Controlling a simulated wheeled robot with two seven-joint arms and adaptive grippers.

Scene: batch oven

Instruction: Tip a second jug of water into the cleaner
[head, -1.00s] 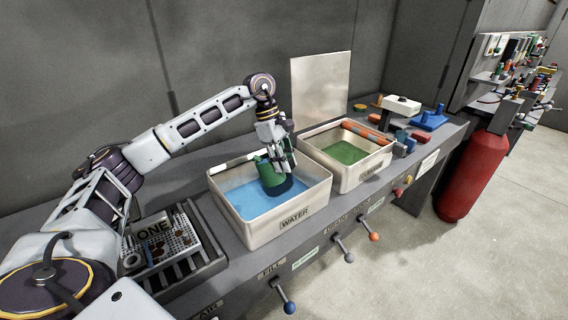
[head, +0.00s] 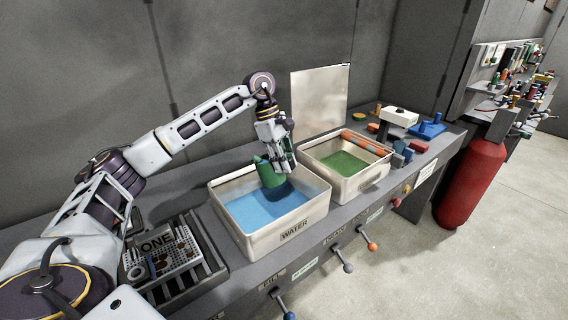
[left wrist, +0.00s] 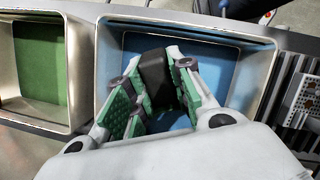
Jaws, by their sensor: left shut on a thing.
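My left gripper (head: 277,160) is shut on a green jug (head: 268,175) over the back right part of the water tank. The jug's lower part overlaps the blue water in the picture; I cannot tell whether it touches the water. In the left wrist view a dark part of the jug (left wrist: 155,75) sits between the green-padded fingers. The metal tank labelled WATER (head: 262,243) holds blue water. Right of it stands a metal tank with green liquid, the cleaner (head: 348,188); its front label is hard to read. My right gripper is not in view.
A perforated tray (head: 165,255) with small parts sits left of the water tank. An upright metal plate (head: 320,95) stands behind the tanks. Levers with coloured knobs (head: 371,246) stick out from the bench front. A red cylinder (head: 470,180) stands to the right.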

